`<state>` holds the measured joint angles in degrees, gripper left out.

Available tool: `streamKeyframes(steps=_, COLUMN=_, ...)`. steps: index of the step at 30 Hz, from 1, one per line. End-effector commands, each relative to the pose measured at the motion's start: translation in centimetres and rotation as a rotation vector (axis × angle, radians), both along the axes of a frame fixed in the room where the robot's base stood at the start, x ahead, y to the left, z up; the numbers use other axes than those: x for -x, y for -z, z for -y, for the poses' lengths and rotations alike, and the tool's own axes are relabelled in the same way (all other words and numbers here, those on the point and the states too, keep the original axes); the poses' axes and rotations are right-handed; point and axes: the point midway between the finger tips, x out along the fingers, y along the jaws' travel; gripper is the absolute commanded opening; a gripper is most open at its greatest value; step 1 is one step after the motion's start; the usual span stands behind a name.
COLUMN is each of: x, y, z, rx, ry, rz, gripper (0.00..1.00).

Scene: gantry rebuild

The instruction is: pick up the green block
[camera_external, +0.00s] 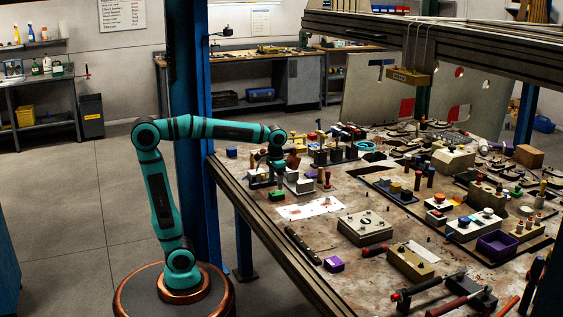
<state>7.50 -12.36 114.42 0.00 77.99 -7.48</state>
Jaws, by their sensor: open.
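A small green block (277,196) lies on the worktable near its left edge, in the external view. My teal arm reaches over the table's left edge from the round base. My gripper (278,178) points down just above the green block, or slightly behind it; the exact gap is too small to tell. Its fingers are dark and blend with the things behind them. It is open, and nothing shows between the fingers.
A white paper sheet (310,208) lies in front. A blue block (231,153) sits behind left. A purple block (333,265) lies nearer the camera. A blue post (195,90) stands behind my arm.

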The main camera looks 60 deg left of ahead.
Motion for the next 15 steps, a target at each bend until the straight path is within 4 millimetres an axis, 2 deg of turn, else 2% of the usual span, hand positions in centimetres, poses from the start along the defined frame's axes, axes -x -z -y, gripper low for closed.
streamKeyframes(steps=8, x=0.0, y=1.4, z=0.1, rx=0.0, ry=0.0, rz=0.0, gripper=0.71)
streamKeyframes(steps=15, x=-0.1, y=4.3, z=0.5, rx=0.0, ry=0.0, rz=-0.001, gripper=0.71)
